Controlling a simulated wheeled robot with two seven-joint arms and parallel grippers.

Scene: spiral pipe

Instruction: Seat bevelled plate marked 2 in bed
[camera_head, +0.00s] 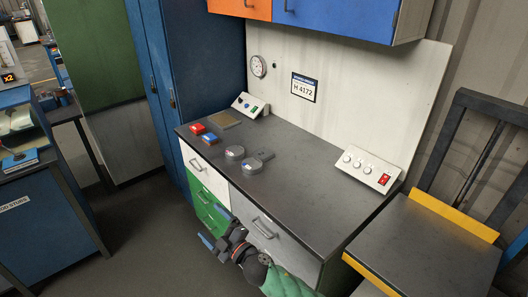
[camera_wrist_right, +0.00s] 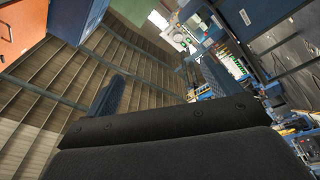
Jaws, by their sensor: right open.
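Two small grey pieces, one rounded (camera_head: 235,153) and one more angular (camera_head: 252,165), lie on the dark worktop (camera_head: 300,185). Their markings are too small to read, so I cannot tell which is the bevelled plate marked 2. A flat dark piece (camera_head: 266,155) lies just behind them. A flat brownish square (camera_head: 224,120) lies farther back; I cannot tell whether it is the bed. My right gripper (camera_head: 214,229) is open and empty in front of the drawers, below the worktop edge. Its spread fingers also show in the right wrist view (camera_wrist_right: 160,88). My left gripper is out of view.
A control box (camera_head: 364,171) stands at the right rear, another (camera_head: 249,105) at the back left. Drawer handles (camera_head: 262,227) stick out near my gripper. The front-right worktop is clear.

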